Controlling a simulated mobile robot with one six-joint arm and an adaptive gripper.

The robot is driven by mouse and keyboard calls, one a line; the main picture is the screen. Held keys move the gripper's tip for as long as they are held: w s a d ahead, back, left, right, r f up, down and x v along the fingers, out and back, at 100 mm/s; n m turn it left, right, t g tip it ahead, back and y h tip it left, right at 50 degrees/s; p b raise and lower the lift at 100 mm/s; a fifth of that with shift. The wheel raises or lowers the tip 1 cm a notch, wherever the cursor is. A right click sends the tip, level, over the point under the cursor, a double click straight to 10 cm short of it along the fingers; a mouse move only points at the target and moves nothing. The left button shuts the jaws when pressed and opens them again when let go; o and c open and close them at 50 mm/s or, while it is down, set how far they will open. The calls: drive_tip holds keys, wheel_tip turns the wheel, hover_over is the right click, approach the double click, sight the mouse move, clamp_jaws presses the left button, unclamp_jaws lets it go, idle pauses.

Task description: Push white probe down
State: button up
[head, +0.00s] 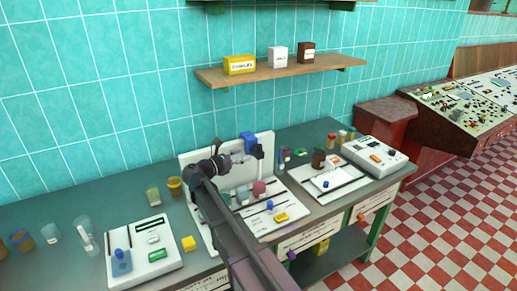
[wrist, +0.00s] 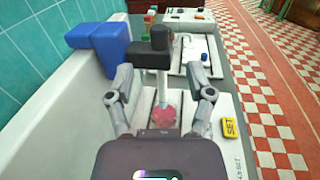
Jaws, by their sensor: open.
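The white probe (wrist: 162,84) hangs upright below a black holder (wrist: 155,48) in the wrist view. Its lower end meets or enters a pink round vessel (wrist: 165,116); I cannot tell which. The pink vessel also shows in the head view (head: 259,187), on the white device in the middle of the bench. My gripper (wrist: 163,98) is open, with one finger on each side of the probe and apart from it.
A blue block (wrist: 97,45) sits by the holder, against the white back panel (wrist: 40,110). A yellow SET button (wrist: 229,128) is at right. Other white devices (head: 145,250) and several jars stand along the bench. A shelf (head: 280,70) with boxes hangs above.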

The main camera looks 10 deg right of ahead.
sight(257, 149)
drive_tip(key=shift+x, duration=4)
clamp_jaws()
